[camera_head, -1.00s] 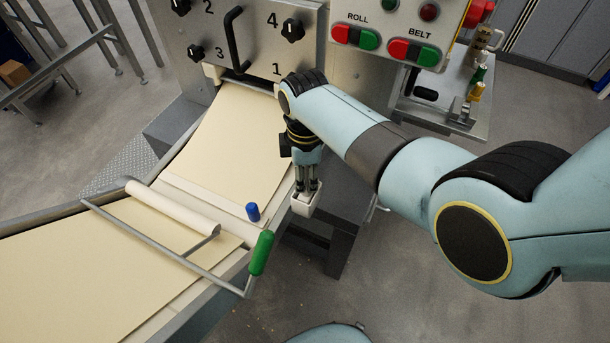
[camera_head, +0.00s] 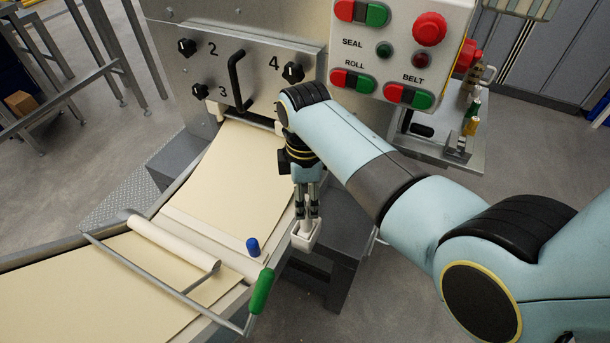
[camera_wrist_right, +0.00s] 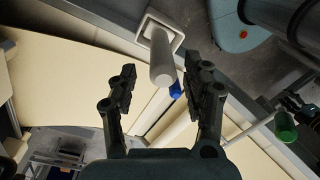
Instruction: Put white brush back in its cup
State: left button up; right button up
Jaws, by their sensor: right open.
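The white brush (camera_wrist_right: 162,62) shows in the right wrist view as a pale cylinder standing in a square white cup (camera_wrist_right: 150,28). The cup also shows in the head view (camera_head: 305,241), at the right edge of the pasta machine's bed. My right gripper (camera_head: 307,216) points down just above the cup. In the right wrist view its open fingers (camera_wrist_right: 166,70) are on either side of the brush, with gaps to it. In the head view the fingers and cup hide most of the brush. My left gripper is not in view.
Left of the cup lie a pasta sheet (camera_head: 232,178), a blue knob (camera_head: 253,246) and a green handle (camera_head: 262,291) on a metal frame. A control panel (camera_head: 400,50) with red and green buttons stands behind.

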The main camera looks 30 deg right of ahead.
notch_tip(320, 180, up, 6)
jog(key=shift+r+p, duration=0.2)
jog(key=shift+p, duration=0.1)
dwell(0.3)
